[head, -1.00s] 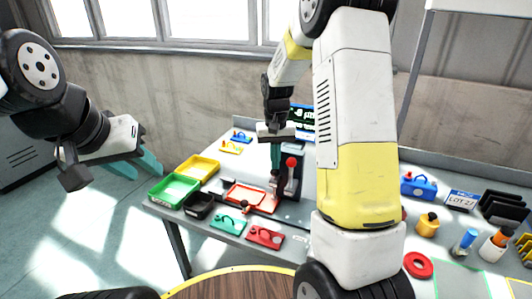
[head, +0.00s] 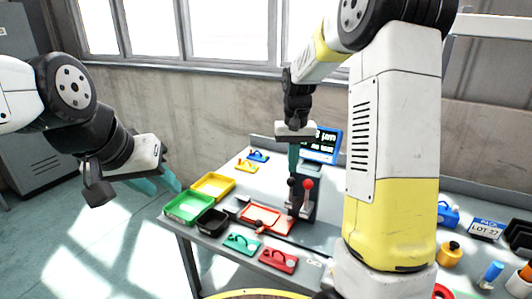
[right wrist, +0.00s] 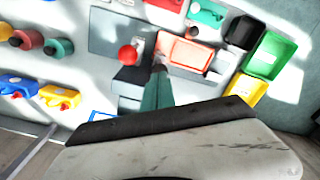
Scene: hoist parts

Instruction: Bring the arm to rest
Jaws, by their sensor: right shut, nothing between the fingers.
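My right gripper (head: 293,168) points down above the bench, its teal fingers together and empty. It is above and left of a red-knobbed lever (head: 308,186) on a dark fixture. A dark knob (head: 291,183) shows just under the fingertips; I cannot tell the gap. In the right wrist view the closed fingers (right wrist: 157,88) appear beside the red knob (right wrist: 128,55). My left gripper (head: 158,181) hangs left of the bench over the floor, its teal fingers apart and nothing seen between them.
The bench holds a green bin (head: 188,207), a yellow bin (head: 213,186), a black bin (head: 212,222) and an orange-red tray (head: 262,217). Teal (head: 242,244) and red (head: 278,260) parts lie at the front edge. A small screen (head: 322,145) stands behind the fixture.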

